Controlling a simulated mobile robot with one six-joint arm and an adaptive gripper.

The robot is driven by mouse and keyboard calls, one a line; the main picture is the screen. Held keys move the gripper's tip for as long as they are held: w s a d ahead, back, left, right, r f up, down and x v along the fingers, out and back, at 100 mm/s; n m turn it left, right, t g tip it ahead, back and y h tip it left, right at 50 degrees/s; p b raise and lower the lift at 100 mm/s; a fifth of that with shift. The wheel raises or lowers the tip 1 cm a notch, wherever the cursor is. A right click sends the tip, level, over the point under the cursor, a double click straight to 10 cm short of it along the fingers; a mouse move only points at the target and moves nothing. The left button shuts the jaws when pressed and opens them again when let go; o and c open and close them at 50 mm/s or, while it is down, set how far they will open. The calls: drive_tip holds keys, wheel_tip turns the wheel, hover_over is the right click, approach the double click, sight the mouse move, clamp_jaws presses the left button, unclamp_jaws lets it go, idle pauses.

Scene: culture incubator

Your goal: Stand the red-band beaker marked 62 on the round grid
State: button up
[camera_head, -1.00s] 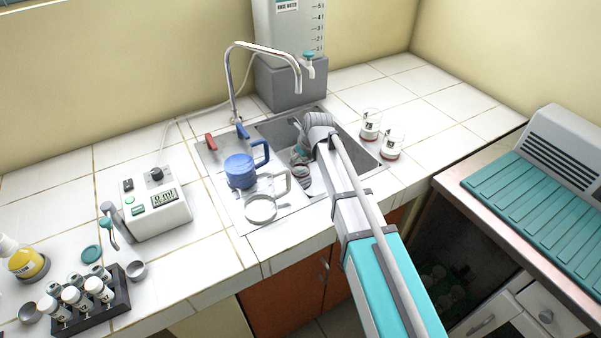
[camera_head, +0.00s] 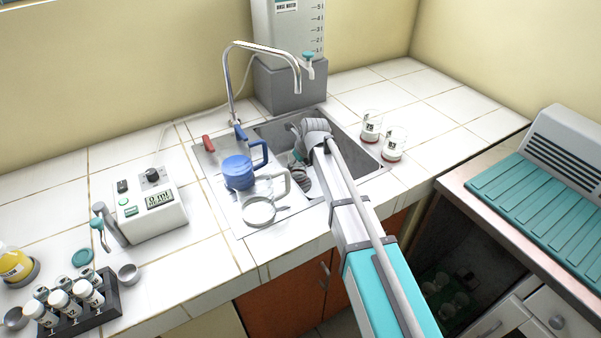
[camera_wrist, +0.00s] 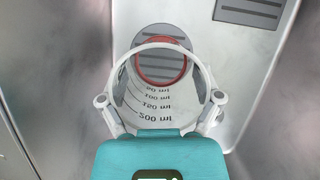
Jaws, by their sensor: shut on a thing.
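My gripper (camera_wrist: 160,98) is shut on a clear beaker (camera_wrist: 150,92) with a red band at its base and black ml marks. The number 62 is not visible. In the wrist view I look down through the beaker; grey slats (camera_wrist: 160,40) show through and around its red base. In the head view, my gripper (camera_head: 300,168) is over the sink, largely hidden by my forearm, and the beaker is not clear.
Two red-banded beakers (camera_head: 371,126) (camera_head: 393,145) stand right of the sink (camera_head: 345,135). A blue jug (camera_head: 239,172) and a clear jug (camera_head: 259,210) stand left of my gripper. The tap (camera_head: 232,80) arches behind. A second slatted patch (camera_wrist: 250,12) lies on a pale surface.

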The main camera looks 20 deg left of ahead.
drive_tip(key=shift+f+b, duration=0.9)
drive_tip(key=shift+f, duration=0.4)
drive_tip(key=shift+f, duration=0.15)
drive_tip(key=o, duration=1)
drive_tip(key=shift+o, duration=0.2)
drive_tip(key=shift+r, duration=0.2)
drive_tip(key=p+v, duration=1.1)
drive_tip(key=v, duration=0.1)
drive_tip(key=shift+a, duration=0.1)
